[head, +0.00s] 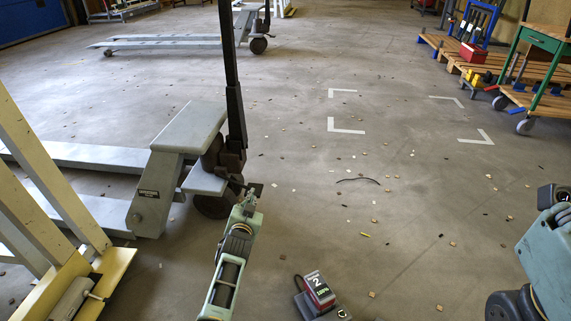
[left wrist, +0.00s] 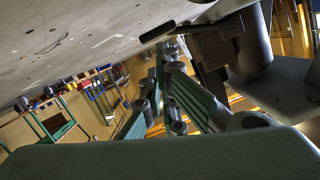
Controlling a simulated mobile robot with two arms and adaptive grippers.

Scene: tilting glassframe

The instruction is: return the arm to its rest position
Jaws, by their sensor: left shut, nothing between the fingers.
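My left gripper (head: 250,190) is at the lower middle of the head view, at the end of my green-grey arm. It is shut with nothing in it. In the picture it overlaps the foot of the near pallet truck's black handle. I cannot tell whether they touch. In the left wrist view the gripper's green fingers (left wrist: 172,50) point away from the camera, together at the tips. My right arm (head: 548,255) shows only in part at the right edge, and its gripper is out of view.
A grey pallet truck (head: 187,127) stands close on the left, beside a cream and yellow frame (head: 110,270). Another pallet truck (head: 170,41) is farther back. A red box marked 2 (head: 318,290) is at bottom centre. Wooden pallets (head: 455,60) stand at right. The middle floor has white corner marks and scattered chips.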

